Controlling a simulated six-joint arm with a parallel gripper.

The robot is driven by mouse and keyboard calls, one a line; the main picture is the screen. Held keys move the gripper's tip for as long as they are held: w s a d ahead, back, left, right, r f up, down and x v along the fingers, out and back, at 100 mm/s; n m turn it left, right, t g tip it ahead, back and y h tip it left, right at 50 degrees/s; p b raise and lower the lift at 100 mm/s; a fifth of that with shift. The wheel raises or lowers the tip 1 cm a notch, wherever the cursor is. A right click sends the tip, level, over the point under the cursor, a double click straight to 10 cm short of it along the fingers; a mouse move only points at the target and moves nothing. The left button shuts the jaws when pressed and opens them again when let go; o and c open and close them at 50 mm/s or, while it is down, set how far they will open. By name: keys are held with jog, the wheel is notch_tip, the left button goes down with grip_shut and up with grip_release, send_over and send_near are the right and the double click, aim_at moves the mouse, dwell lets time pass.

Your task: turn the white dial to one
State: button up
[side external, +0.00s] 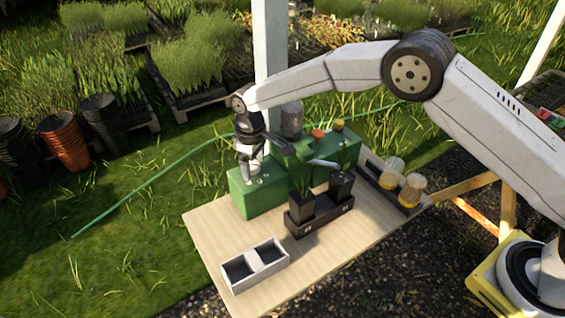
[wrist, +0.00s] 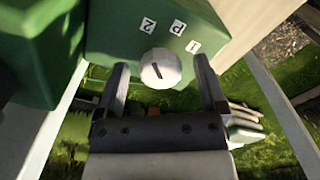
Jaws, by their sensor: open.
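The white dial (wrist: 161,70) is on the green box (wrist: 115,38) in the wrist view, with a short dark line on its face. The line slants from upper left to lower right, its upper end roughly toward the label 2 (wrist: 148,25). A middle label (wrist: 178,27), perhaps a letter, and the label 1 (wrist: 193,46) sit to the right of it. My gripper (wrist: 162,75) is open, one finger on each side of the dial, with gaps showing. In the side view my gripper (side external: 246,162) points down at the green box (side external: 255,197); the dial is hard to make out there.
A black tray (side external: 318,218) with dark plant pots stands in front of the box. A pale two-compartment tray (side external: 256,265) is near the front edge of the wooden table (side external: 210,222). A rack with jars (side external: 411,190) is at right. A pale post (side external: 270,45) rises behind.

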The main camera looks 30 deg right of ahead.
grip_shut()
